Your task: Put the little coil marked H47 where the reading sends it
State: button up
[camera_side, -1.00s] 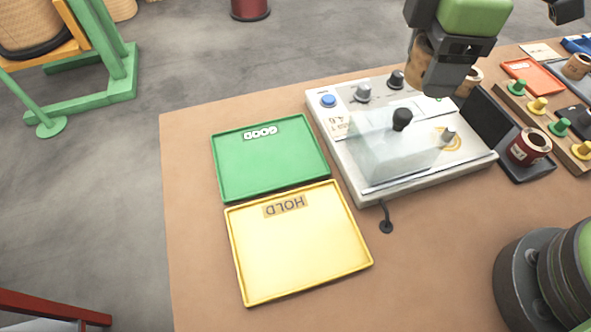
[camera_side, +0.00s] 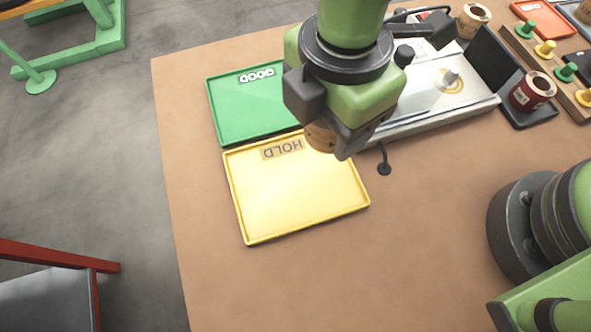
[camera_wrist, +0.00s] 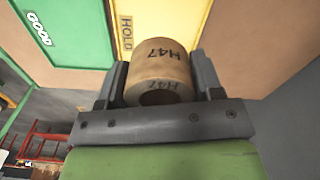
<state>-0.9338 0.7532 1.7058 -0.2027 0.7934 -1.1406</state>
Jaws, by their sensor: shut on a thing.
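The tan coil marked H47 (camera_wrist: 160,70) is between the fingers of my gripper (camera_wrist: 162,84) in the wrist view, its marking facing the camera. In the side view my gripper (camera_side: 328,142) is over the top right part of the yellow HOLD tray (camera_side: 290,205), and a bit of the coil (camera_side: 318,138) shows at its left. The green GOOD tray (camera_side: 240,112) lies beyond the HOLD tray, its right part hidden by my arm. Both trays look empty where I can see.
A red coil (camera_side: 530,92) sits on a dark stand at the right, near a wooden rack with green and yellow pegs (camera_side: 544,50). Another tan coil (camera_side: 472,20) is at the back. A small black lever (camera_side: 384,165) is by the instrument. The front of the table is clear.

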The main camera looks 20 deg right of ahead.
aim_at(320, 172)
notch_tip(320, 172, down, 11)
jog(key=shift+r, duration=0.2)
jog(key=shift+f, duration=0.1)
jog(key=o, duration=1.1)
